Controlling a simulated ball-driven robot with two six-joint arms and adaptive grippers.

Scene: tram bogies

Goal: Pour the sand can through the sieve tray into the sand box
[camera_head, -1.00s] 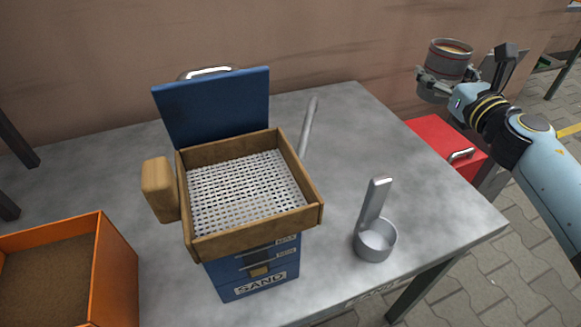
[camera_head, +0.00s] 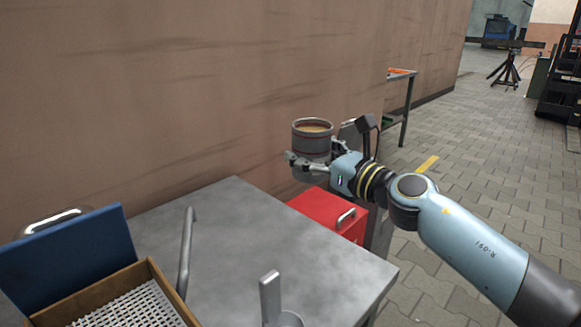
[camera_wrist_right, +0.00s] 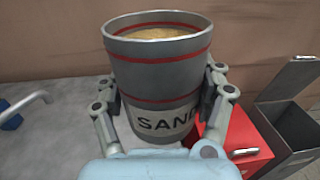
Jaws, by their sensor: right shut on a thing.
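The sand can (camera_head: 312,138) is a grey metal can with red bands, nearly full of tan sand. My right gripper (camera_head: 308,165) is shut on it and holds it upright above the back right of the table. In the right wrist view the can (camera_wrist_right: 158,75) shows its SAND label between the two fingers (camera_wrist_right: 165,108). The sieve tray (camera_head: 150,285), a wooden frame with a white perforated mesh, is at the lower left, partly cut off. The blue raised lid (camera_head: 70,255) of the sand box stands behind it; the box body is out of view. My left gripper is not in view.
A metal scoop (camera_head: 270,297) stands on the grey table (camera_head: 225,240), near the lower edge of the picture. A grey bar (camera_head: 186,250) rises beside the tray. A red box (camera_head: 330,212) is beyond the table's right end. A brown wall runs behind.

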